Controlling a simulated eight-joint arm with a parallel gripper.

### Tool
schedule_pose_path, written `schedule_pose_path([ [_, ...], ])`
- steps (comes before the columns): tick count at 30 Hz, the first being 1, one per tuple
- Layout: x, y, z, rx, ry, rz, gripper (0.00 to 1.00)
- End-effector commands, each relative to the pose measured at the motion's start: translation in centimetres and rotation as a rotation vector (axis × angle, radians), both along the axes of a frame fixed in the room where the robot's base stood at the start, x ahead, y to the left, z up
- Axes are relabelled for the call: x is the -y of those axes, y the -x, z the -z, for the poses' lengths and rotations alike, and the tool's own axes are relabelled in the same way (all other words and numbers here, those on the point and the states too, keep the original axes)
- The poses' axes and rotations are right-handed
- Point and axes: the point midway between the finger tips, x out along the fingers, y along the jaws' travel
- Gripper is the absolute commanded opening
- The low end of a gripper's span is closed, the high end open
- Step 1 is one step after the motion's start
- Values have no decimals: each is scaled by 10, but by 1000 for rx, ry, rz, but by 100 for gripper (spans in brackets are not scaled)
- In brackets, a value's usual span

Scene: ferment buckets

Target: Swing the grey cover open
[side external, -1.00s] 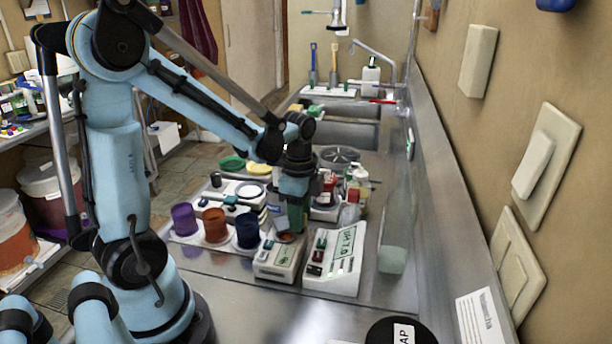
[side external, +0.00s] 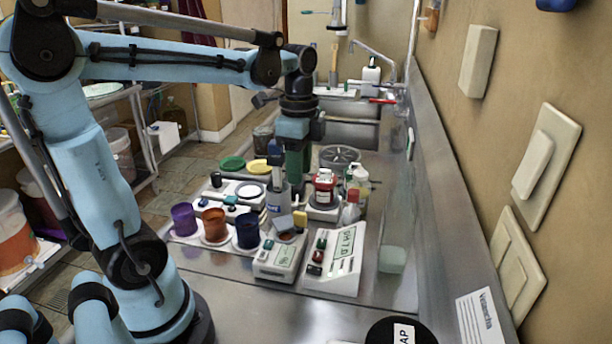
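My gripper (side external: 297,176) points straight down above the crowded counter, its green fingers beside a grey bottle with a blue label (side external: 278,200). I cannot tell how far apart its fingertips are, and I see nothing held in it. No part is clearly recognisable as the grey cover. A pale box-shaped device (side external: 281,258) below the gripper has a round grey top part with an orange-brown middle (side external: 287,237). A small yellow piece (side external: 300,218) stands at its back right. Whether either belongs to the cover is too small to tell.
Purple (side external: 183,219), brown (side external: 215,225) and dark blue (side external: 247,230) cups stand left of the device. A white panel with a green display (side external: 337,258) lies to its right. Bottles and a red jar (side external: 324,187) crowd behind. The front steel counter (side external: 270,312) is mostly clear.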

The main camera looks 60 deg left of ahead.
Motion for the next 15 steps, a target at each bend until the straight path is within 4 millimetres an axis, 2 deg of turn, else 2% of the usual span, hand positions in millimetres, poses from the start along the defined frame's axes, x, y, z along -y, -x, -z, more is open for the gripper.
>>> schedule_pose_path([
  [12,0,0,-4,0,0,-3,37],
  [15,0,0,-4,0,0,-48,37],
])
